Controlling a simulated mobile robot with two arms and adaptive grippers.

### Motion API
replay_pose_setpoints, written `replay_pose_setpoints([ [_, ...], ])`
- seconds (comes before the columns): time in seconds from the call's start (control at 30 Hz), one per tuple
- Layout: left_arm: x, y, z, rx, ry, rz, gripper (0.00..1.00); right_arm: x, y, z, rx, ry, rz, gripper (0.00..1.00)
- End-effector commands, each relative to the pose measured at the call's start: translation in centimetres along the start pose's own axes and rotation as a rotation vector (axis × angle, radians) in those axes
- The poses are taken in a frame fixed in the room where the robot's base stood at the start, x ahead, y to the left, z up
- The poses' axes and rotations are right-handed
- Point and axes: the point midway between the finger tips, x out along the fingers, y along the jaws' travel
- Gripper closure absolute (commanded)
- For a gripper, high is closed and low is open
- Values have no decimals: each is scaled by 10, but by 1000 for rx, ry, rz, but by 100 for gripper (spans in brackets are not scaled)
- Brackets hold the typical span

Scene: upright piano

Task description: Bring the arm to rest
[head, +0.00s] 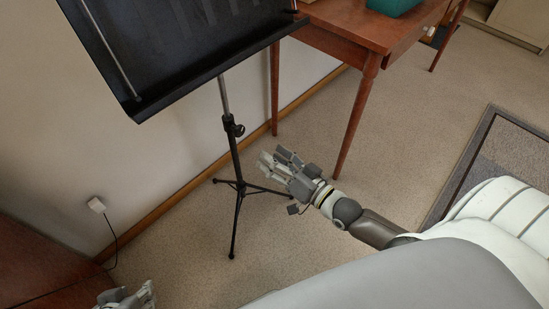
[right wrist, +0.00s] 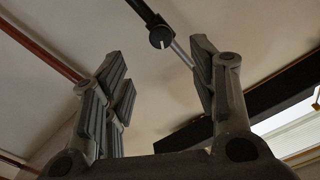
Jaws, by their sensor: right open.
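My right gripper (head: 279,164) is in the middle of the head view, held out from my forearm beside the pole of a black music stand (head: 190,45). Its fingers are spread apart with nothing between them, as the right wrist view (right wrist: 163,80) also shows. A black knob on a thin pole (right wrist: 160,37) shows beyond the fingers in that view. In the head view the gripper appears close to the stand's pole, but I cannot tell the exact gap. My left gripper (head: 126,298) shows only partly at the bottom left edge; its jaw state is unclear.
The stand's tripod legs (head: 238,190) spread on the carpet (head: 190,245). A wooden table (head: 375,28) with thin legs stands behind, with a green object (head: 392,5) on it. A dark-edged mat (head: 510,150) lies at right. A socket with a cord (head: 97,204) is on the left wall.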

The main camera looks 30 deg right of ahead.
Motion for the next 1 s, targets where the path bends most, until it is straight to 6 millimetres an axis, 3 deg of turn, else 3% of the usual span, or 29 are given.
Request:
replay_pose_setpoints([
  [0.37,0,0,0,0,0,1,60,1,-3,3,-6,-16,4,46],
  [0.57,0,0,0,0,0,0,60,-1,-24,32,-78,-172,51,46],
  [0.8,0,0,0,0,0,0,60,-27,-44,66,-240,-468,169,46],
  [1.0,0,0,0,0,0,0,60,-66,-46,75,-341,-693,282,46],
])
